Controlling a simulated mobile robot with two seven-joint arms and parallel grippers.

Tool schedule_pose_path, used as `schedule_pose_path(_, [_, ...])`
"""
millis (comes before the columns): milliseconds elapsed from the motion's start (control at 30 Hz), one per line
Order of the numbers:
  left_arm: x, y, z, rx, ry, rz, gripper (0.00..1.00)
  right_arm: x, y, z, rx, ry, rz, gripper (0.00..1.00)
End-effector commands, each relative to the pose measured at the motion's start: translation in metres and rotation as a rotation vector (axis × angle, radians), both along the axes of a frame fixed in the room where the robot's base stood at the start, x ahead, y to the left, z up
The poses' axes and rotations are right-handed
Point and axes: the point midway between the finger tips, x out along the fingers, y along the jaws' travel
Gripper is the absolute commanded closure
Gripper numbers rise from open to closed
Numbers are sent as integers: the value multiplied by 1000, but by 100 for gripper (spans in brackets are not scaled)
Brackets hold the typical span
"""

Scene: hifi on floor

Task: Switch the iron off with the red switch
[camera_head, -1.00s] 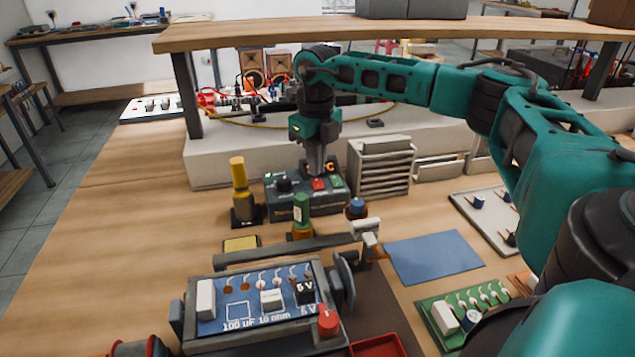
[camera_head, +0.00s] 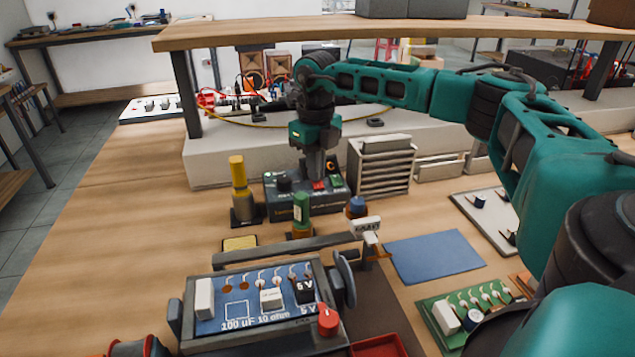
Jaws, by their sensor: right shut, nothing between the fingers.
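The iron's station is a dark grey box (camera_head: 322,202) at the back of the bench, with a green lamp, a dark knob, a red switch (camera_head: 319,185) and a green button on its sloped top. My right gripper (camera_head: 317,177) is shut and empty, pointing down with its tips at the red switch. I cannot tell whether the tips touch the switch or which way it is set. The iron itself is not clearly made out. My left gripper is not in view.
A yellow-topped tool (camera_head: 239,185) stands left of the box, and a green cylinder (camera_head: 301,208) stands in front. A grey drawer rack (camera_head: 382,170) is close on the right. The circuit-board fixture (camera_head: 262,302) fills the front. A shelf (camera_head: 400,29) hangs above.

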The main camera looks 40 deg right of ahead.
Motion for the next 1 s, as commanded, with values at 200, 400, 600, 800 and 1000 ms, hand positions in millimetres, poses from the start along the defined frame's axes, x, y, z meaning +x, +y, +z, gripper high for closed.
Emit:
schedule_pose_path(200, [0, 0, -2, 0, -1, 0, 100, 0, 0, -4, 0, 1, 0, 100])
schedule_pose_path(400, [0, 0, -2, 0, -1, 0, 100, -1, 0, -6, 0, 3, 1, 100])
schedule_pose_path(600, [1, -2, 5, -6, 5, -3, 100, -1, 1, -3, 1, 5, 1, 100])
schedule_pose_path(800, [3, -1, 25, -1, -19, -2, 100, -1, 1, 16, 1, 4, 1, 100])
schedule_pose_path(1000, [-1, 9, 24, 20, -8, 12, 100, -1, 0, 33, 1, 3, 1, 100])
